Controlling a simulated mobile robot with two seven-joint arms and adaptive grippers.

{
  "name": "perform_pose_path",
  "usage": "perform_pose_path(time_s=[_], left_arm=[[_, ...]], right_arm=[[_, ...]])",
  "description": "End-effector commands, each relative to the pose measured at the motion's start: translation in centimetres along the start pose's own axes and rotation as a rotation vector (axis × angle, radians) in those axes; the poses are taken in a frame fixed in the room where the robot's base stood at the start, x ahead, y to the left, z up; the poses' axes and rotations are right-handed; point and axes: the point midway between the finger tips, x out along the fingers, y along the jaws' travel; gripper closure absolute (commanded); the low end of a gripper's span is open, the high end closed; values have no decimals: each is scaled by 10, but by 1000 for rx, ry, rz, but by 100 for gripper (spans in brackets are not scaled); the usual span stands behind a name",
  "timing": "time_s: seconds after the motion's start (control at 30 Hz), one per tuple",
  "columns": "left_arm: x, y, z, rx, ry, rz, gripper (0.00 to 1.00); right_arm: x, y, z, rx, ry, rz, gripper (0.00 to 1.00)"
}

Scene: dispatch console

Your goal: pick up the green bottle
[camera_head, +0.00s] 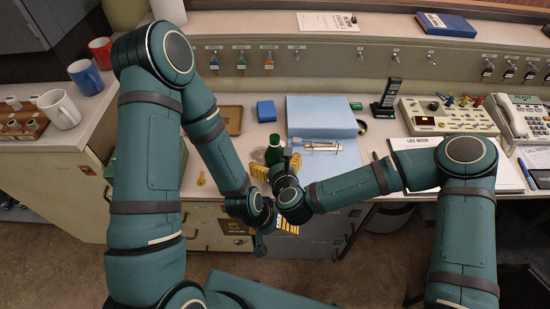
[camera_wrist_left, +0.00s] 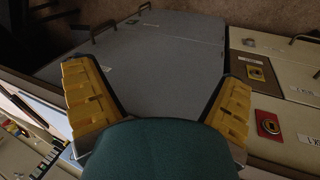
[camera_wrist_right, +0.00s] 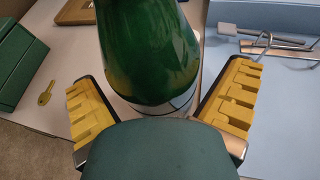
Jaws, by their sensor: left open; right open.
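The green bottle (camera_head: 274,151) stands upright near the front edge of the counter, its lower part partly hidden by my right gripper in the head view. My right gripper (camera_head: 278,167) is open at the bottle. In the right wrist view the bottle (camera_wrist_right: 150,50) fills the space between the spread yellow fingers (camera_wrist_right: 163,85), with a gap on either side near its base. Its top is out of that view. My left gripper (camera_head: 274,234) is open and empty, lower, in front of the drawers. The left wrist view shows its spread fingers (camera_wrist_left: 155,80) with nothing between them.
A small blue box (camera_head: 266,111) and a brown tray (camera_head: 228,120) are behind. A key (camera_head: 201,178) lies left. My two forearms are close together.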

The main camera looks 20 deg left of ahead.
Motion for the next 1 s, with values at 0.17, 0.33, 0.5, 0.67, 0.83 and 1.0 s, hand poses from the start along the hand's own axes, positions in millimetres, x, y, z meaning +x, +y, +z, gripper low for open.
perform_pose_path(time_s=[0.17, 0.33, 0.5, 0.67, 0.83, 1.0], left_arm=[[0, 0, 0, 0, 0, 0, 4], [0, 0, 0, 0, 0, 0, 4], [0, 0, 0, 0, 0, 0, 4], [0, 0, 0, 0, 0, 0, 4], [-1, 0, 0, 0, 0, 0, 4], [-4, 1, 0, 0, -2, 0, 4]], right_arm=[[0, 0, 0, 0, 0, 0, 21], [0, 0, 0, 0, 0, 0, 80], [0, 0, 1, -1, -1, 0, 80], [0, 0, 1, -1, -1, 0, 80], [-1, 0, 4, -1, -1, 0, 80], [-4, 0, 12, -1, -3, 0, 80]])
